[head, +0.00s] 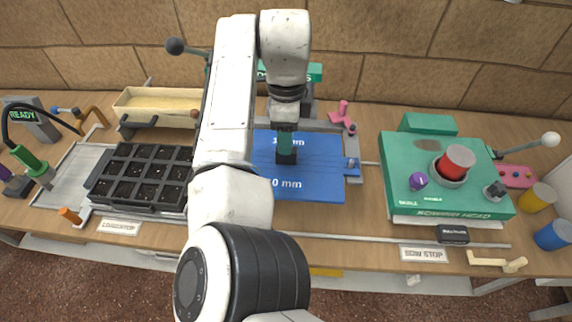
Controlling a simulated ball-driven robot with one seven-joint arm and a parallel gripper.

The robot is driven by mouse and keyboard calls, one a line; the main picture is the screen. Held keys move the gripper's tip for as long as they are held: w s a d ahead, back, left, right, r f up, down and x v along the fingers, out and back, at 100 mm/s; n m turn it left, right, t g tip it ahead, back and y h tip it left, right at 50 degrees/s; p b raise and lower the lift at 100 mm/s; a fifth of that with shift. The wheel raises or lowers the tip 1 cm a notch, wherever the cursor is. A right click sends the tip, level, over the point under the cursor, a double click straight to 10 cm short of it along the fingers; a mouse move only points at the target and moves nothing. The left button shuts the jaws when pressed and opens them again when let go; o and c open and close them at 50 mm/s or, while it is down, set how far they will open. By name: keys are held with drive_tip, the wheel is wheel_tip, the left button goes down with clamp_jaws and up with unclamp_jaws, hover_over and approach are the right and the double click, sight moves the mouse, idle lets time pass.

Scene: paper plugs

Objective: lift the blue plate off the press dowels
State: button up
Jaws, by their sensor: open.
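The blue plate (315,187) lies flat at the middle of the bench, with white lettering including "mm" on it. My white arm covers its left side. My gripper (287,158) is over the upper middle of the plate, pointing down, and its jaws are open. Whether the fingertips touch the plate or anything on it cannot be told. The press dowels cannot be made out; the plate and my arm may hide them.
A black cell tray (145,174) with dark filling stands left of my arm. A green machine (405,160) with a red cylinder (457,160) stands right. A wooden bin (160,103) is at the back left. A metal rail (400,241) runs along the front.

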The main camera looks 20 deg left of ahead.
sight(286, 161)
drive_tip(key=shift+f, duration=0.1)
drive_tip(key=shift+f+b, duration=0.45)
drive_tip(key=shift+f, duration=1.45)
clamp_jaws()
idle(0.4)
